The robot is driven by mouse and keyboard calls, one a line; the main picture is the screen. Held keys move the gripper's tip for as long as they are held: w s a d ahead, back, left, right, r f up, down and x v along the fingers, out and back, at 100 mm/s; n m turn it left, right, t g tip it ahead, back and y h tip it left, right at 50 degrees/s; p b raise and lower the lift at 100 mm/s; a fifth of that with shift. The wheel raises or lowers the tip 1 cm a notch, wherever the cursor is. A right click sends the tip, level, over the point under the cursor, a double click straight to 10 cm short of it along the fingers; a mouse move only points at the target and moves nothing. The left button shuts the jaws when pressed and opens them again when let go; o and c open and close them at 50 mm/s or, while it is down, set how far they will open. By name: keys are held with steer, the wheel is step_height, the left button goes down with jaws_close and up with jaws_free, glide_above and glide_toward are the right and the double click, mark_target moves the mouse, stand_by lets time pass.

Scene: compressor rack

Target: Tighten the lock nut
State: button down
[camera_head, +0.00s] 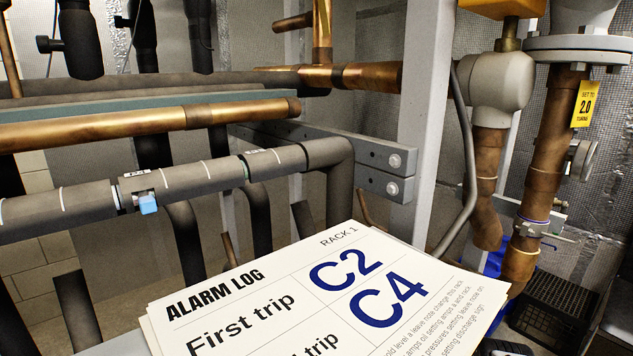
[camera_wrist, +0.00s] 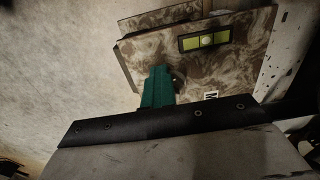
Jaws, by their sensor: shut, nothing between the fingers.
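I cannot make out the lock nut for certain in either view. In the wrist view, my gripper (camera_wrist: 158,72) shows as teal fingers closed together, with nothing held between them. They point at a mottled brown plate (camera_wrist: 235,65) bearing a yellow-green window (camera_wrist: 205,40). A small dark round part (camera_wrist: 178,80) shows just right of the fingertips; I cannot tell what it is or whether they touch. In the head view, a yellow tag (camera_head: 586,103) reading "SET TO 2.0 TURNS" hangs on the right copper pipe, above a grey round fitting (camera_head: 582,159). My gripper is not visible there.
Alarm log sheets (camera_head: 330,300) fill the lower middle of the head view. Insulated pipes (camera_head: 200,185) and copper pipes (camera_head: 150,128) cross the left. A grey upright post (camera_head: 424,110) stands near the middle. A black crate (camera_head: 560,310) is at lower right.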

steer(key=shift+w+a, duration=0.15)
steer(key=shift+w, duration=0.1)
steer(key=shift+w+a, duration=0.45)
steer(key=shift+w, duration=0.3)
steer(key=shift+a, duration=0.1)
steer(key=shift+s+a, duration=0.15)
steer(key=shift+a, duration=0.15)
step_height(320, 180, up, 5)
steer(key=shift+r, duration=0.5)
